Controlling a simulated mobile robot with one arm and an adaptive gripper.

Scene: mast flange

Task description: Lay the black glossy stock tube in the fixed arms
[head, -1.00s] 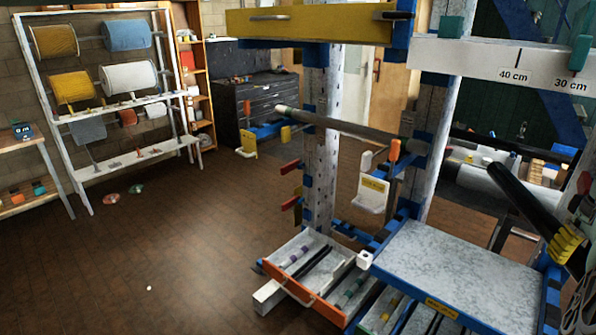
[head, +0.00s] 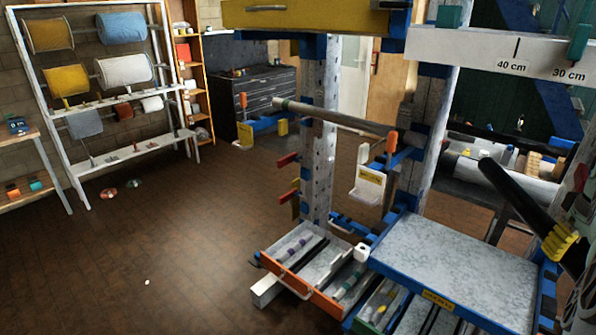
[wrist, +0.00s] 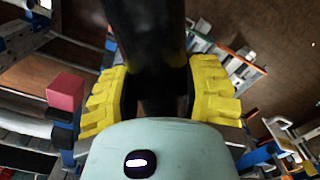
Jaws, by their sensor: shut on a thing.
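The black glossy tube (head: 515,192) is at the right of the head view, tilted, with its free end up and to the left. My gripper (head: 560,243), with yellow ridged fingers, is shut around its lower part. In the wrist view the black tube (wrist: 145,35) runs up between the yellow fingers of my gripper (wrist: 160,92). Blue arms reach out from the speckled mast: one (head: 402,148) near an orange tip, another (head: 262,124) farther left. I cannot tell which are the fixed arms.
A speckled tray (head: 450,262) with blue edges lies below the held tube. An open orange-fronted drawer (head: 318,292) holds several tubes. A white ruler beam (head: 490,52) crosses above. A rack of rolls (head: 95,95) stands at the back left. The brown floor (head: 170,235) at left is mostly clear.

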